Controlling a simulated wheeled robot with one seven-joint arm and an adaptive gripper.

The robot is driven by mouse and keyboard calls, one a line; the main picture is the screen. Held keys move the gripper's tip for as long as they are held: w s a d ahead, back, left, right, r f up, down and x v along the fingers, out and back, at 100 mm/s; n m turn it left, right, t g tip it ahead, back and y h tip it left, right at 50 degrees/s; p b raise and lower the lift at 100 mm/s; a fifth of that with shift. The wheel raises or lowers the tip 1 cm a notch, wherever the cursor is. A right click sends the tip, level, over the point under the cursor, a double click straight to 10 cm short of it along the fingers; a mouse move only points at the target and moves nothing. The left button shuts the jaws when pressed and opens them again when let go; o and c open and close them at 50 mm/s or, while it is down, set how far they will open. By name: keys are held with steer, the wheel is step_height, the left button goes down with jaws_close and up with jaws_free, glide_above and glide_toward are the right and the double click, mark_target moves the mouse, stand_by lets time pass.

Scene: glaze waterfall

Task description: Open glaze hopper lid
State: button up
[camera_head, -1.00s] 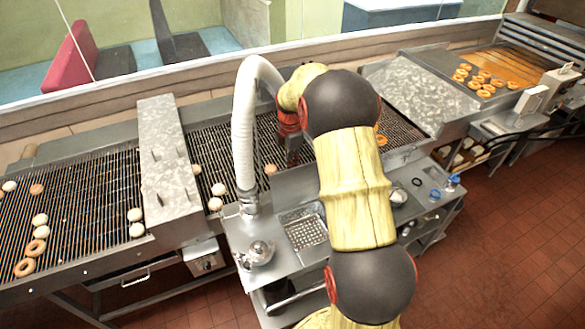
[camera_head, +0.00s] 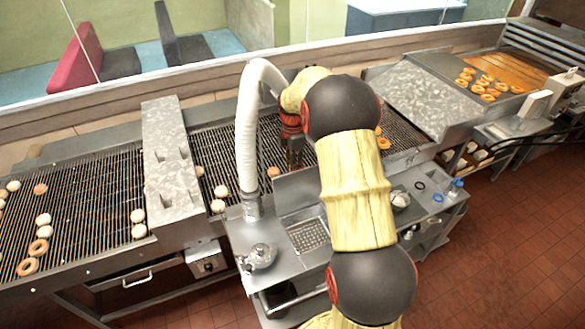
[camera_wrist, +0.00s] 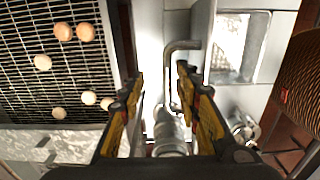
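A steel worktop (camera_head: 235,222) carries a sunken perforated tray (camera_head: 309,235), with a plain grey panel (camera_head: 296,192) behind it. I cannot tell for certain which part is the hopper lid. In the wrist view, my gripper (camera_wrist: 157,80) is open, its two yellow-and-black fingers apart. A bent metal rod (camera_wrist: 182,46) runs down between and beyond the fingers, apparently not clamped. A ribbed metal fitting (camera_wrist: 168,132) lies below it. The tray (camera_wrist: 238,48) shows right of the fingers. In the head view my arm hides part of the worktop.
A white hose (camera_head: 246,140) rises from the worktop beside my arm. A metal pot (camera_head: 261,257) sits at the front left. Conveyor grids with doughnuts (camera_head: 38,247) lie behind and left. Small blue-capped items (camera_head: 454,188) stand at the right end. The red floor at right is clear.

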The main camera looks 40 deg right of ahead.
stand_by(0.4)
step_height(320, 180, up, 9)
steer(key=p, duration=0.4)
steer(key=shift+p, duration=0.3)
stand_by(0.6)
